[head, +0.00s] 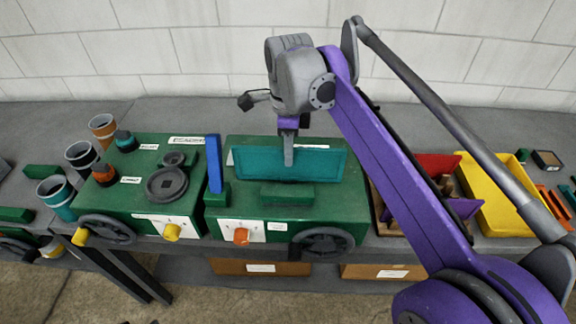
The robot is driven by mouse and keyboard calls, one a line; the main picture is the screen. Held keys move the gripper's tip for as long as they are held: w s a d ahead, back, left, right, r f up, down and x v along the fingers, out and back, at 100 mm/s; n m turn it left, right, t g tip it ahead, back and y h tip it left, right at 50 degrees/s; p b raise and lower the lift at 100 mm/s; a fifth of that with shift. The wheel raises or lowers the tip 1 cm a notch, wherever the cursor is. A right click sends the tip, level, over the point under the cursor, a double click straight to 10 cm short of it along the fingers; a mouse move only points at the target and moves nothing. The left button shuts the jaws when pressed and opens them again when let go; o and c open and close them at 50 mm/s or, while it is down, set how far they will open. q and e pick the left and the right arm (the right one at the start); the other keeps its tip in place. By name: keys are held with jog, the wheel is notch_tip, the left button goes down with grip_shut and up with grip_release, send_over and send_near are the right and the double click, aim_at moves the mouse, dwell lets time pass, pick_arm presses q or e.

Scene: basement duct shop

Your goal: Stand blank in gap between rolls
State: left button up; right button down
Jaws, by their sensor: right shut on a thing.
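My right gripper (288,146) comes down from above, its fingers shut on the upper middle of a teal rectangular sheet (320,164), which looks like the blank. The sheet is held on its long edge, broad face toward me, above the right-hand green machine (345,205). A dark green bar (287,195) lies on the machine just in front of the sheet. I cannot make out the rolls or the gap clearly, nor tell whether the sheet's lower edge touches the machine. My left gripper is not in view.
A blue upright bar (214,165) stands in a green block left of the sheet. Another green machine (140,205) with a dark round disc is further left, beside several cups. A yellow tray (492,195) stands right. A black handwheel (324,243) sticks out in front.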

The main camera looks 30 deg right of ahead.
aim_at(288, 176)
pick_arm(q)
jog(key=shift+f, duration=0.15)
pick_arm(e)
jog(key=shift+f, duration=1.9)
jog(key=shift+f, duration=0.2)
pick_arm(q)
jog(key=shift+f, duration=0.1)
pick_arm(e)
jog(key=c, duration=0.9)
grip_release()
jog(key=shift+r, duration=0.15)
jog(key=shift+r, duration=0.35)
notch_tip(288, 176, up, 12)
jog(key=shift+f+p, duration=0.25)
jog(key=shift+p, duration=0.25)
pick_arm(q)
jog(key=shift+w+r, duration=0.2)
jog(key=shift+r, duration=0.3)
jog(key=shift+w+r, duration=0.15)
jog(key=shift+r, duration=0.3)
